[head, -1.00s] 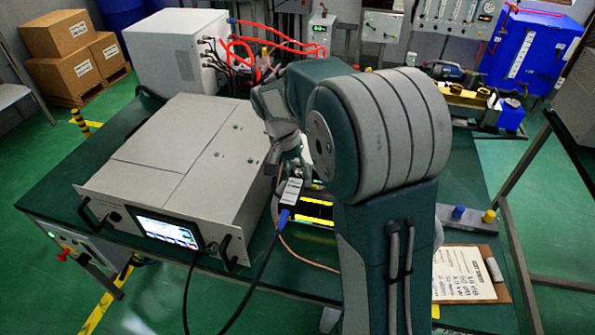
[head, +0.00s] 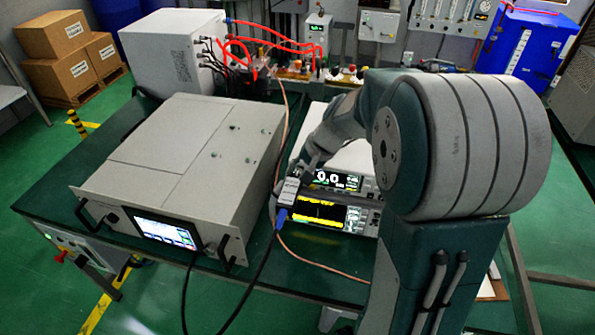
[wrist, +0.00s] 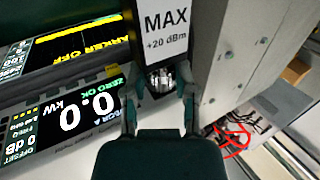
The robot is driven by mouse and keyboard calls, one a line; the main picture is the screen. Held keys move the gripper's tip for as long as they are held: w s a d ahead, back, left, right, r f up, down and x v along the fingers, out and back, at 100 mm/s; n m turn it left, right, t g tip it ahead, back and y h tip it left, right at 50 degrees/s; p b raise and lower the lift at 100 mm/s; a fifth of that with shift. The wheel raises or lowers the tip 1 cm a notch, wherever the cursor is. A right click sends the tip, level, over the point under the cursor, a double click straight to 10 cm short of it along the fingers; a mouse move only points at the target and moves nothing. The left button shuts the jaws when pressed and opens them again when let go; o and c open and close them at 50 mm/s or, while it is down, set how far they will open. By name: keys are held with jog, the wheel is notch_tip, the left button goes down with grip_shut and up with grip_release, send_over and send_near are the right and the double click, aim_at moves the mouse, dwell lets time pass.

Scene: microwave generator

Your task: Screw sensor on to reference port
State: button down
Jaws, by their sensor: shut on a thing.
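The sensor (head: 288,190) is a dark block with a white label, with a blue plug and black cable at its lower end in the head view. In the wrist view the sensor (wrist: 165,22) reads "MAX +20 dBm" and has a silver collar (wrist: 160,78). My gripper (wrist: 160,88) has its fingers on either side of that collar and is shut on the sensor. In the head view my gripper (head: 304,172) is at the sensor's upper end. The power meter (head: 340,181) shows 0.0 beside it. I cannot make out the reference port, or whether the sensor touches it.
A second instrument (head: 322,214) with a yellow trace sits under the power meter. A large grey generator (head: 185,165) with a lit screen stands close on the left. The sensor's black cable (head: 262,265) and a copper-coloured cable (head: 310,262) run across the green bench (head: 75,170).

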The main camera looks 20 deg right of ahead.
jog(key=shift+s+f+t+y, duration=0.1)
jog(key=shift+f+t+y, duration=0.05)
jog(key=shift+t+y, duration=0.55)
jog(key=shift+c, duration=2)
grip_release()
jog(key=shift+d, duration=0.1)
jog(key=shift+s+d+r, duration=0.1)
jog(key=shift+d+r, duration=0.15)
jog(key=shift+r, duration=0.15)
jog(key=v, duration=1.1)
jog(key=shift+f, duration=0.1)
